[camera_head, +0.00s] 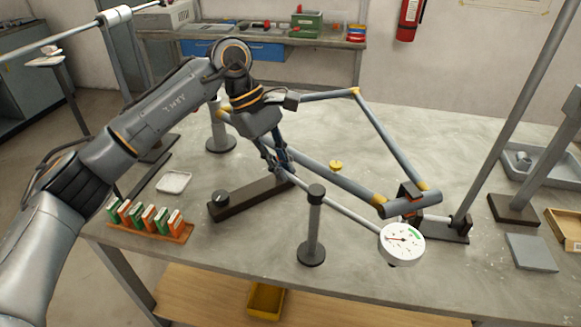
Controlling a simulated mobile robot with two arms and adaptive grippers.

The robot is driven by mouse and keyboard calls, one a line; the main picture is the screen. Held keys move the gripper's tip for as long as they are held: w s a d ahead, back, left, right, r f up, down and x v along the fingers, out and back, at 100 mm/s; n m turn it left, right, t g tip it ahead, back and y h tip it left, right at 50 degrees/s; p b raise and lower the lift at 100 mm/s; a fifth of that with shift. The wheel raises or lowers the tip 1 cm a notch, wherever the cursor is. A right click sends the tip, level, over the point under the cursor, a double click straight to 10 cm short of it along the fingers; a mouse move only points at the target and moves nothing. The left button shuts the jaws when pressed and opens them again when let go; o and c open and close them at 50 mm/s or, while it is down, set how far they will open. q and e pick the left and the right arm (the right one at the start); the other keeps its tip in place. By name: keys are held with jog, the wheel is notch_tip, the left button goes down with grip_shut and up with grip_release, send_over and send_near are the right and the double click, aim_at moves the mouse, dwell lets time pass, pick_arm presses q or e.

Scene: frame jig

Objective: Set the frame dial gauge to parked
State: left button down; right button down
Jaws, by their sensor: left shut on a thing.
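The dial gauge (402,241) has a round white face with a red needle and a green patch. It sits at the right end of a thin grey rod (345,214), in front of the frame's thick end tube (400,205). The rod runs up left past a dark post (313,228) to my left gripper. My left gripper (279,166) points down and is shut at the rod's left end, above a dark base bar (245,198) with a black knob. The exact grip is partly hidden by the fingers. My right gripper is out of view.
The grey tube frame (335,180) spans the table's middle. A rack of orange and green blocks (150,222) and a white dish (173,182) stand left. A grey plate (531,252) lies right. The table front centre is mostly clear.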

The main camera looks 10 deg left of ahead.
pick_arm(q)
jog(key=shift+r, duration=0.1)
jog(key=c, duration=1.4)
grip_release()
jog(key=shift+w, duration=0.1)
jog(key=v, duration=1.2)
